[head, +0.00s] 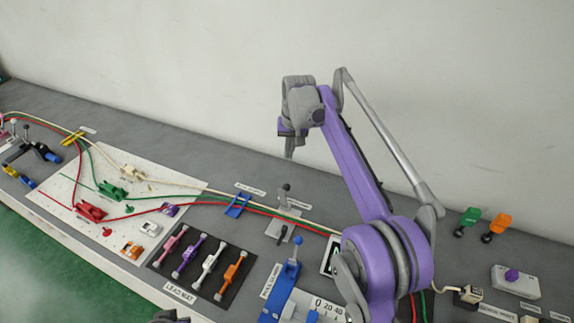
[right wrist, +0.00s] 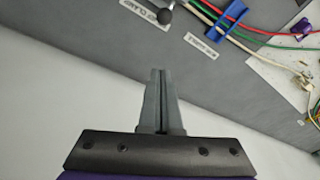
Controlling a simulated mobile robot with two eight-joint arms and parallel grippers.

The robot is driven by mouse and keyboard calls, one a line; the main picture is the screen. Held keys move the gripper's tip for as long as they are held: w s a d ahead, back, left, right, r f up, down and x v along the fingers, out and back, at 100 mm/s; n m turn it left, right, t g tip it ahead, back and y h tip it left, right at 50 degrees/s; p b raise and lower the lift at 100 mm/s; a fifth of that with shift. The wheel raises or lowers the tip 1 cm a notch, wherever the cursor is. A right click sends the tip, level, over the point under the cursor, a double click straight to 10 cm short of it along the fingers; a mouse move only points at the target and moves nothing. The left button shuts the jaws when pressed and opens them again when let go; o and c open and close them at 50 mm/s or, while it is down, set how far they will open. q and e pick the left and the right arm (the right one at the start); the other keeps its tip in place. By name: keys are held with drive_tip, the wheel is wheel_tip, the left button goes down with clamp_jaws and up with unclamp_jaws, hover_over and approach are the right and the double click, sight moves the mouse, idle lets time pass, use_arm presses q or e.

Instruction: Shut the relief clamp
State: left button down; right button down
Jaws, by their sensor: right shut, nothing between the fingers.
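The relief clamp (head: 288,222) is a grey plate fixture on the bench in the middle of the head view. Its lever, with a dark ball knob (head: 286,187), stands up from the plate. In the right wrist view the ball knob (right wrist: 167,5) shows at the top edge beside a label (right wrist: 146,12) that reads partly "CLAMP". My right gripper (head: 289,152) points down above and behind the clamp, apart from it. In the right wrist view its fingers (right wrist: 159,78) are together and empty. A dark piece at the bottom edge may be my left gripper (head: 168,317).
A blue clip (head: 237,205) with red, green and cream cables stands left of the clamp. A blue lever fixture (head: 283,280) stands in front. A black mat (head: 250,262) with several coloured handles lies front left. The bench strip behind the clamp is clear up to the wall.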

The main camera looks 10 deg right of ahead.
wheel_tip(320, 180, down, 9)
drive_tip(key=s+a, duration=0.1)
drive_tip(key=s, duration=0.1)
drive_tip(key=shift+r+b, duration=0.15)
drive_tip(key=shift+b, duration=0.15)
drive_tip(key=shift+s+a, duration=0.1)
drive_tip(key=shift+s, duration=0.05)
idle(0.4)
drive_tip(key=shift+s+a+r+t, duration=0.1)
drive_tip(key=shift+s+a+t, duration=0.05)
drive_tip(key=shift+s+t, duration=0.15)
